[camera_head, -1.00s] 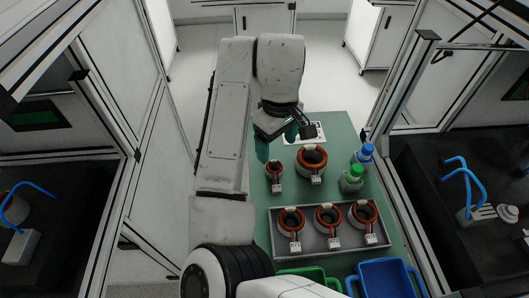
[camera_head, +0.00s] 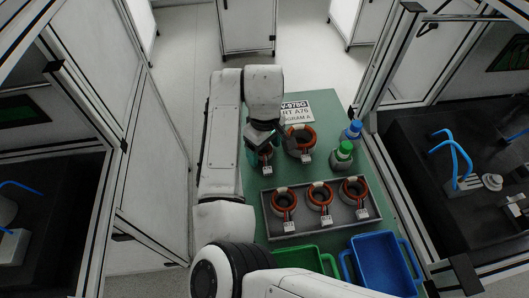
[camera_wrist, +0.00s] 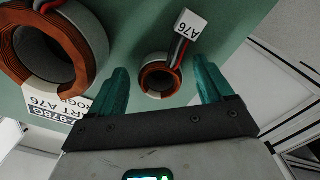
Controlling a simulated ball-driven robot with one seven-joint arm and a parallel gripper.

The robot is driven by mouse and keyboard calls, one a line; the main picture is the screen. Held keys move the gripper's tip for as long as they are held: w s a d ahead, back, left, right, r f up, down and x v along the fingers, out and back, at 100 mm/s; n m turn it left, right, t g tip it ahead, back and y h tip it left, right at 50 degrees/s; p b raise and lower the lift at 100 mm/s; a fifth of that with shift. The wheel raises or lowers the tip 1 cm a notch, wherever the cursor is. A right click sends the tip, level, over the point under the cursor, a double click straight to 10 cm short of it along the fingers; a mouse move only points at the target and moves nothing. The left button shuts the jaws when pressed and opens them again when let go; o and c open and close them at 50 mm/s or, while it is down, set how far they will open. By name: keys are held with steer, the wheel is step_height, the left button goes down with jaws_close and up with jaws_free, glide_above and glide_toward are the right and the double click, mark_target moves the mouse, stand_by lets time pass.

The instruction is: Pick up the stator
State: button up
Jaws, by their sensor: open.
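A small stator (camera_wrist: 160,78), a grey ring with copper windings, stands on the green table. Its wires end in a white tag marked A76 (camera_wrist: 186,27). In the wrist view it lies beyond and between the teal fingertips of my open, empty gripper (camera_wrist: 160,84). In the head view my gripper (camera_head: 258,152) is above the small stator, which is mostly hidden, with its white tag (camera_head: 267,170) showing. A larger stator (camera_head: 299,141) stands just right of it; it also shows at left in the wrist view (camera_wrist: 50,50). Three more stators sit in a grey tray (camera_head: 303,222).
A green-capped bottle (camera_head: 342,155) and a blue-capped bottle (camera_head: 352,131) stand at the table's right edge. A green bin (camera_head: 308,262) and a blue bin (camera_head: 385,265) are at the near end. A printed label sheet (camera_head: 297,111) lies at the far end. Framed benches flank the table.

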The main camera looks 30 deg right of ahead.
steer(key=shift+f, duration=0.2)
steer(key=c, duration=1.2)
